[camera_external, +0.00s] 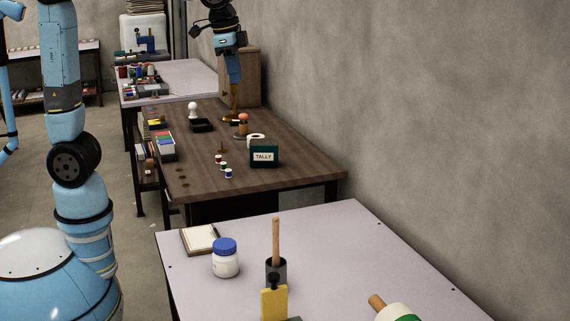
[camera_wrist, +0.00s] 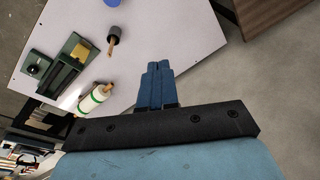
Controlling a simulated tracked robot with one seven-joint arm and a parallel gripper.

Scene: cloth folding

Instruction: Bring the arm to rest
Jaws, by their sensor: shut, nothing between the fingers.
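My gripper (camera_external: 234,82) hangs in the air at the top of the external view, its blue fingers pointing down. In the wrist view my gripper (camera_wrist: 158,66) shows two blue fingers close together, shut and empty. My blue arm (camera_external: 60,55) rises at the left of the external view and leaves the top of the frame. Nothing touches the fingers. Their height above the surfaces below is hard to tell.
The near pale table (camera_external: 330,235) holds a blue-lidded jar (camera_external: 226,262), a dark cup (camera_external: 283,272) with a wooden stick, a notepad (camera_external: 200,240) and a white-green roller (camera_wrist: 95,100). A brown table (camera_external: 290,177) with a TALLY box (camera_external: 264,156) stands beyond. The wall is right.

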